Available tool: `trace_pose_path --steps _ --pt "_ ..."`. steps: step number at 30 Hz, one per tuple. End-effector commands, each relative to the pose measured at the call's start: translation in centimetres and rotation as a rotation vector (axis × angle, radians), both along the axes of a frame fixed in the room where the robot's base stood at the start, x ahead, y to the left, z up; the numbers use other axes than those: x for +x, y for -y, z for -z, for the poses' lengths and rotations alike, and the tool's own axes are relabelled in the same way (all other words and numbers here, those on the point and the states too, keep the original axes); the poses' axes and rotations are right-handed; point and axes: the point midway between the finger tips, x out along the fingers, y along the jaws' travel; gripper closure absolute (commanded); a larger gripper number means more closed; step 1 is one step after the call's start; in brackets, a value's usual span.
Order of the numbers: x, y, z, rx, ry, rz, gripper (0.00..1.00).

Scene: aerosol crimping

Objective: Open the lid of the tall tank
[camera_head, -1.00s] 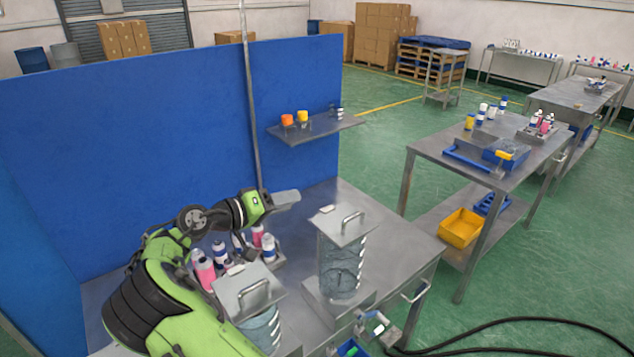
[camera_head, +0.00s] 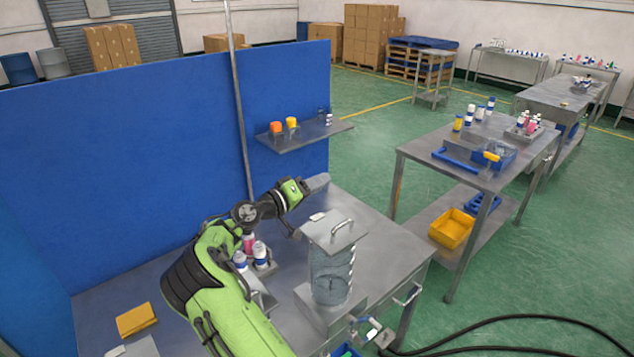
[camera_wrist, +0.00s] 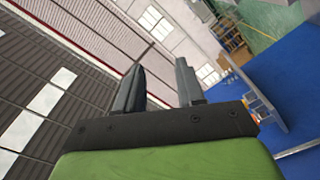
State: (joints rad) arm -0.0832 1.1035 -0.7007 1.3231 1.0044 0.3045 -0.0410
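The tall tank (camera_head: 330,278) is a clear cylinder on a metal base on the steel bench. Its flat metal lid (camera_head: 325,231) with a bar handle (camera_head: 342,227) lies on top, shut. My gripper (camera_head: 318,183) is above the bench, behind and slightly left of the lid in the head view, apart from it. In the wrist view my gripper (camera_wrist: 160,80) has its two fingers apart with nothing between them. A second, shorter tank is mostly hidden behind my arm.
Several bottles (camera_head: 250,255) stand in a holder left of the tank. A blue partition (camera_head: 130,170) with a small shelf (camera_head: 305,135) rises behind the bench. A side table (camera_head: 470,175) stands to the right.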

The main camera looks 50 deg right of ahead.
Motion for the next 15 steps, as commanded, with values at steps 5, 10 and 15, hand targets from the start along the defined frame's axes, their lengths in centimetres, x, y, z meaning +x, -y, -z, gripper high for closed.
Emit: trace_pose_path --steps 5,10,15 --pt "-0.01 0.3 0.04 0.001 0.0 -0.001 0.62" --pt "-0.02 0.28 0.06 0.0 0.0 0.0 0.73" --pt "-0.03 0.27 0.05 0.0 0.0 0.0 0.99"
